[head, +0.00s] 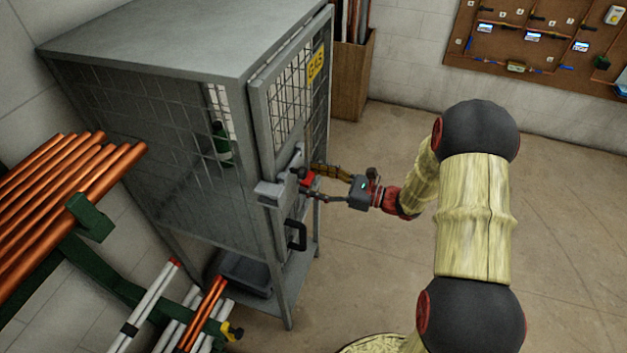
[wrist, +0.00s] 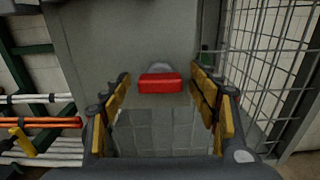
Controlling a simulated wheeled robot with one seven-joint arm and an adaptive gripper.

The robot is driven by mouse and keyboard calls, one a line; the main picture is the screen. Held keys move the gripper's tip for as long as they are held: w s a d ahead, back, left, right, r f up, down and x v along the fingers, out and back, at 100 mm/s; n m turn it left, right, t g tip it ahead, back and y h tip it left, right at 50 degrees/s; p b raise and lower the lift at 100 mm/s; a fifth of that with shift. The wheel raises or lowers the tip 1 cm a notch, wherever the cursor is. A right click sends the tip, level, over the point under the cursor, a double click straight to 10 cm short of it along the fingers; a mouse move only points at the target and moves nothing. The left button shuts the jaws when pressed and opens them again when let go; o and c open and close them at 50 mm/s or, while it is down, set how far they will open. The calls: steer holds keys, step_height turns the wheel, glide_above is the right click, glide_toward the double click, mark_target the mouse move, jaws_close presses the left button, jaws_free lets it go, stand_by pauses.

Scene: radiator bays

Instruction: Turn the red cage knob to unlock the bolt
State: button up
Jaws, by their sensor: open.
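The red knob (wrist: 160,83) sits on the grey front of the gas cage, between my fingers and just beyond their tips in the wrist view. In the head view the knob (head: 304,177) shows at the lock plate by the cage door. My gripper (wrist: 160,92) is open, one yellow-padded finger on each side of the knob with a gap on both sides. In the head view my gripper (head: 318,180) reaches the cage front from the right. The cage (head: 160,130) is grey metal with mesh sides. I cannot make out the bolt's position.
A black handle (head: 296,235) is below the lock. A green bottle (head: 221,141) shows inside the cage. Copper pipes (head: 60,185) lie on a green rack at the left. A wooden bin (head: 351,80) stands behind the cage. The floor at the right is clear.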

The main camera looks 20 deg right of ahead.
steer(key=shift+c, duration=0.3)
steer(key=c, duration=1.1)
